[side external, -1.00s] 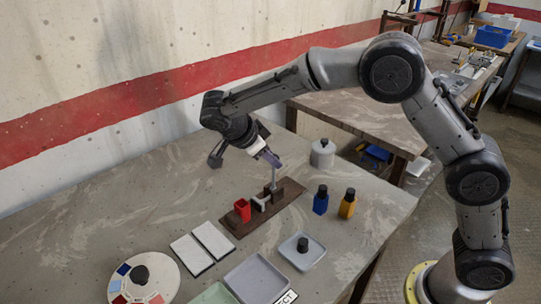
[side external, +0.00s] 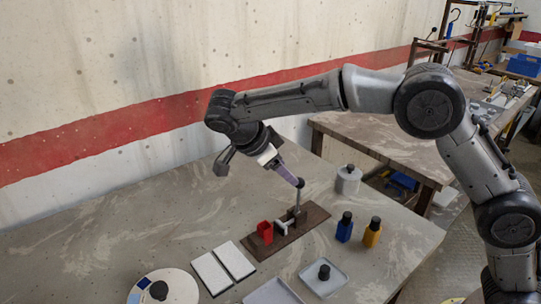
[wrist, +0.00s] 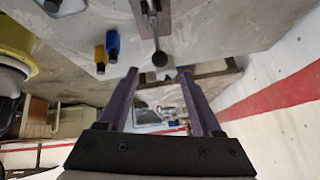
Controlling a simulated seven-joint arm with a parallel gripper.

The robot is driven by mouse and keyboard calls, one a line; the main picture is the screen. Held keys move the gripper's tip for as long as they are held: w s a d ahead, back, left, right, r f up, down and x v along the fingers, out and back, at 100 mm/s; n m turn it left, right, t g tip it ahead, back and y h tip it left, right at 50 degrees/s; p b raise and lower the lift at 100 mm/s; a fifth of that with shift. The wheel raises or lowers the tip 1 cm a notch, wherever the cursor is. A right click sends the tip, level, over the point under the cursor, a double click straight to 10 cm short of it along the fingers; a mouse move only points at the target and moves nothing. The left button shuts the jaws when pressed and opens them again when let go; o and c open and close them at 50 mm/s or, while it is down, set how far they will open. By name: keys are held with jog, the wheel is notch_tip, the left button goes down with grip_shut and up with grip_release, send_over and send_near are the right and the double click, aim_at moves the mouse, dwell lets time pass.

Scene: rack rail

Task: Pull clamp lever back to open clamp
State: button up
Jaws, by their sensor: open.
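The clamp lever (side external: 298,197) stands roughly upright on a dark brown base (side external: 313,219) in the side view, with a dark ball knob (side external: 300,183) on top. In the wrist view the knob (wrist: 160,58) and the grey lever (wrist: 153,25) line up with the gap between my fingers. My gripper (side external: 295,181) comes down at a slant from the upper left, its purple fingertips at the knob. It is open in the wrist view (wrist: 158,73). Whether the fingers touch the knob cannot be told.
A red cup (side external: 265,231) stands on the base left of the lever. A blue bottle (side external: 344,229) and yellow bottle (side external: 372,233) stand to the right, a grey lidded jar (side external: 348,181) behind. White plates (side external: 222,268) and a tray (side external: 312,281) lie in front.

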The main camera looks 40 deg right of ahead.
jog(key=v, duration=0.7)
jog(key=s+d+r+m+y, duration=0.15)
jog(key=s+d+r, duration=0.25)
jog(key=d+r, duration=0.45)
jog(key=s+d+r+n+t+y, duration=0.1)
jog(key=s+d+r+n+y, duration=0.15)
jog(key=s+d, duration=0.7)
jog(key=s+f+n+t+y, duration=0.1)
jog(key=s+f+n, duration=0.25)
jog(key=s, duration=0.25)
jog(key=s+f+n+t, duration=0.1)
jog(key=s+f+n, duration=0.1)
jog(key=s+n, duration=0.3)
jog(key=s+a+f+n+t+y, duration=0.2)
jog(key=s+a+f+n, duration=0.1)
jog(key=f+n, duration=0.6)
jog(key=shift+s+a+n+y, duration=0.3)
jog(key=shift+s+n, duration=0.45)
jog(key=shift+n, duration=0.5)
